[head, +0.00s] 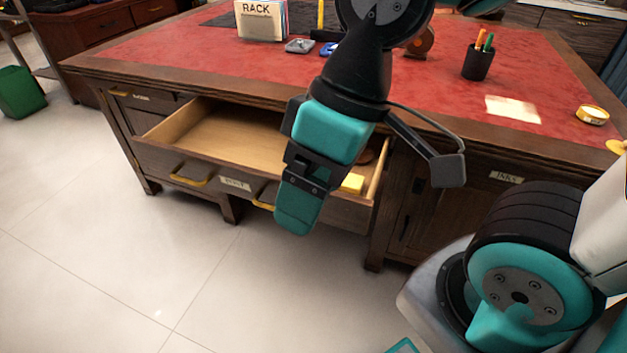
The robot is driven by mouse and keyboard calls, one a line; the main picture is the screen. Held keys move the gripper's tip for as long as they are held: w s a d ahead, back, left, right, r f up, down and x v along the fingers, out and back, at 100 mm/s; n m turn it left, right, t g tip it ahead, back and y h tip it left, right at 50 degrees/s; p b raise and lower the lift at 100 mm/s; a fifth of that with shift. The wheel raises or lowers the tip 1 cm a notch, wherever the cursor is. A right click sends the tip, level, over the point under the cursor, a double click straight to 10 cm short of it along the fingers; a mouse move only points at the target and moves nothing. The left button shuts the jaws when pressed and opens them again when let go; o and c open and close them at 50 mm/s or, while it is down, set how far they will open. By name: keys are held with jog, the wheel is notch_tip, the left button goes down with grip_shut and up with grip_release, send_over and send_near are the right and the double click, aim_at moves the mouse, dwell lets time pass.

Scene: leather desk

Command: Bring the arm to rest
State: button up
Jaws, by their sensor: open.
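My gripper (298,208) hangs in front of the desk (330,85) with its fingers pointing down. It is seen nearly side-on, over the open drawer's front in the picture. It is open and I see nothing held in it. My arm comes down from the top of the view, with the wrist camera bracket sticking out to the right. The gripper hides part of the drawer; whether it touches the drawer front cannot be told.
The wooden drawer (228,128) is pulled out, with a yellow block (352,183) inside at its right.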

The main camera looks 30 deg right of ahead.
notch_tip(320, 180, up, 15)
jog(key=p, duration=1.4)
jog(key=shift+f+p, duration=0.15)
jog(key=shift+p, duration=0.25)
jog(key=shift+o, duration=0.3)
